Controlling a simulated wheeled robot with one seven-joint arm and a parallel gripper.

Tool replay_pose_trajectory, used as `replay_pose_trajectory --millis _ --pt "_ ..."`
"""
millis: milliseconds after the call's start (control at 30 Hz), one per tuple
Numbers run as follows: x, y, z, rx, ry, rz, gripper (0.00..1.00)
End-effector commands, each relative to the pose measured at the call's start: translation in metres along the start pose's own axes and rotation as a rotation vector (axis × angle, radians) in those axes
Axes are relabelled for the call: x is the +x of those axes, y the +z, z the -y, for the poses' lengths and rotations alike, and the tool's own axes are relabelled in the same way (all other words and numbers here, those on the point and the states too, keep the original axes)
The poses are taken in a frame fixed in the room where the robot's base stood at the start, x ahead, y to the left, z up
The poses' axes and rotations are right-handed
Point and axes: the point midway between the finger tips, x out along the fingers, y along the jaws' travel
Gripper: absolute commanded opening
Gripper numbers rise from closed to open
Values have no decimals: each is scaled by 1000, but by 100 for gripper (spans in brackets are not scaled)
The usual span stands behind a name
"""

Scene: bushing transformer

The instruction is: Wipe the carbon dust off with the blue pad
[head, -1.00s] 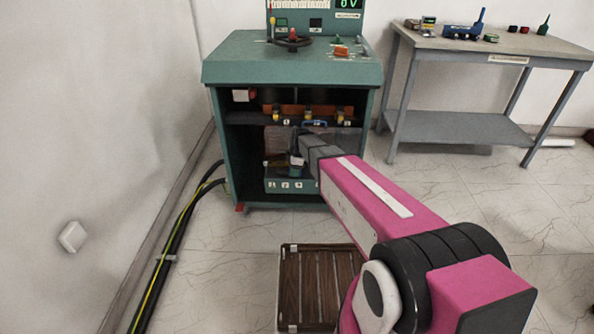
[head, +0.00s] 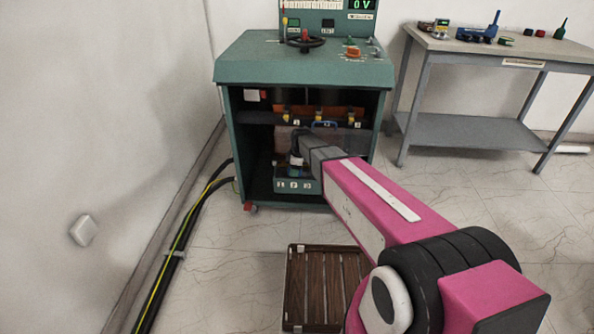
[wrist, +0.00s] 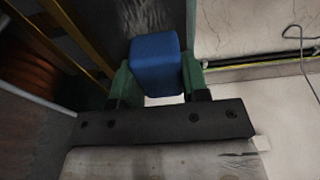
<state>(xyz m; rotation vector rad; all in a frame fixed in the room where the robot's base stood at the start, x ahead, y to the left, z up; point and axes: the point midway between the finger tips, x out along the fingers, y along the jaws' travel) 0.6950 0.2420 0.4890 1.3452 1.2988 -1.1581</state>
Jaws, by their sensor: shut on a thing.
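In the wrist view my gripper (wrist: 156,82) has its two green fingers closed on the sides of the blue pad (wrist: 156,58), a rounded block. The pad's far end points toward a dark panel with a greyish, smudged patch (wrist: 146,16), which looks like the carbon dust. I cannot tell whether the pad touches it. In the head view my gripper (head: 297,152) is inside the open front of the green cabinet (head: 300,68). The pad cannot be made out there.
Inside the cabinet, an orange bar (head: 345,112) with yellow-and-black parts sits above my gripper. A brown slatted mat (head: 325,275) lies on the floor. Black cables (head: 190,235) run along the left wall. A workbench (head: 500,60) with small tools stands at the right.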

Motion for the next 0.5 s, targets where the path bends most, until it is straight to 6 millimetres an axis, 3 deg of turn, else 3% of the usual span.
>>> replay_pose_trajectory --millis 500 --pt "3 -26 0 0 -1 -2 23"
